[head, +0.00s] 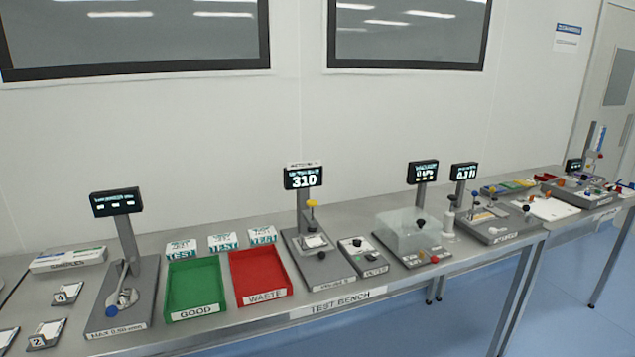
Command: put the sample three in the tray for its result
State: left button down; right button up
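A green tray (194,287) labelled GOOD and a red tray (260,276) labelled WASTE stand side by side on the test bench, and both look empty. A small pale sample (315,241) lies on the tester (318,262) under a display (303,178) reading 310; I cannot read a number on it. Small numbered pieces lie at the far left: one (68,293) with an unclear number, one (47,334) that looks marked 2, and one (8,340) cut by the edge. I cannot tell which piece is sample three. Neither of my grippers is in view.
A lever gauge (122,298) stands left of the green tray. Several TEST cards (222,242) lie behind the trays. A meter block (363,257), a clear-covered station (407,230) and other devices fill the bench to the right. The bench's front strip is narrow.

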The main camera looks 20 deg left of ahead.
aim_at(315, 241)
jog(key=u, duration=0.95)
jog(key=i, duration=0.65)
jog(key=z, duration=1.05)
